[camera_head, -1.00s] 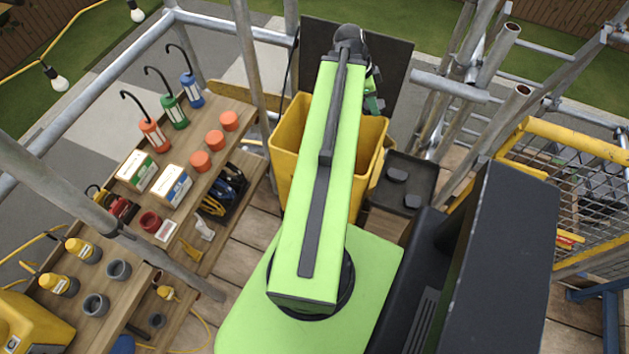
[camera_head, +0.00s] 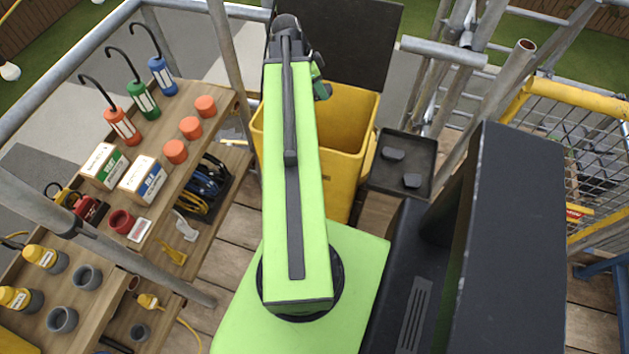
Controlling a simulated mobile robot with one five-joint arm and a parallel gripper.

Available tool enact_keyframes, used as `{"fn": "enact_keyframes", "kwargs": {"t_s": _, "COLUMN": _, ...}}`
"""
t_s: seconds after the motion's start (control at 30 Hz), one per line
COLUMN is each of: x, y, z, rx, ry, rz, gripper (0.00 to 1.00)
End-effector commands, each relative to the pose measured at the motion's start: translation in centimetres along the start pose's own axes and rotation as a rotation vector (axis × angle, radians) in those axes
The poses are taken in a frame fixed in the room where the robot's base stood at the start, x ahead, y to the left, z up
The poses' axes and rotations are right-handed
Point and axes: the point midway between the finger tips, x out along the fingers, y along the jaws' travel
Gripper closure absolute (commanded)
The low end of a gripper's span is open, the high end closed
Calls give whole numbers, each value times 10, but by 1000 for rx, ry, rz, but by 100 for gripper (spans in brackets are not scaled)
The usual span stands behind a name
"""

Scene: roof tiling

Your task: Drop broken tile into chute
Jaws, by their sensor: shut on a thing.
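The yellow open-topped bin (camera_head: 344,115) in the middle looks like the chute. A dark upright panel (camera_head: 360,42) stands behind it. My green arm reaches away from me along and over the bin's left side. Its dark far joint is past the bin's back edge. A small green and black part of my arm shows beside that joint, above the bin's rear. My gripper's fingers are hidden behind the arm. No broken tile can be seen.
At left, a wooden shelf unit (camera_head: 190,85) holds hooked bottles, orange cups and boxes. Scaffold poles (camera_head: 490,95) and a yellow-framed mesh barrier (camera_head: 590,130) stand at right. A dark tray (camera_head: 402,165) with two dark lumps sits right of the bin.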

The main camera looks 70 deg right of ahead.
Motion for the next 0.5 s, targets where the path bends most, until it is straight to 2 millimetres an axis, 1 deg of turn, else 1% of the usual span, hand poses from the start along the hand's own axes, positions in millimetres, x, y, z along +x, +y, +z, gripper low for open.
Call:
{"fn": "enact_keyframes", "kwargs": {"t_s": 0.07, "x": -1, "y": 0, "z": 0, "rx": 0, "ry": 0, "rz": 0, "gripper": 100}}
{"fn": "enact_keyframes", "kwargs": {"t_s": 0.17, "x": 3, "y": 0, "z": 1, "rx": 1, "ry": 0, "rz": 0, "gripper": 100}}
{"fn": "enact_keyframes", "kwargs": {"t_s": 0.27, "x": 12, "y": 0, "z": 4, "rx": 1, "ry": 0, "rz": 0, "gripper": 100}}
{"fn": "enact_keyframes", "kwargs": {"t_s": 0.5, "x": 44, "y": 1, "z": 17, "rx": 2, "ry": 0, "rz": 1, "gripper": 100}}
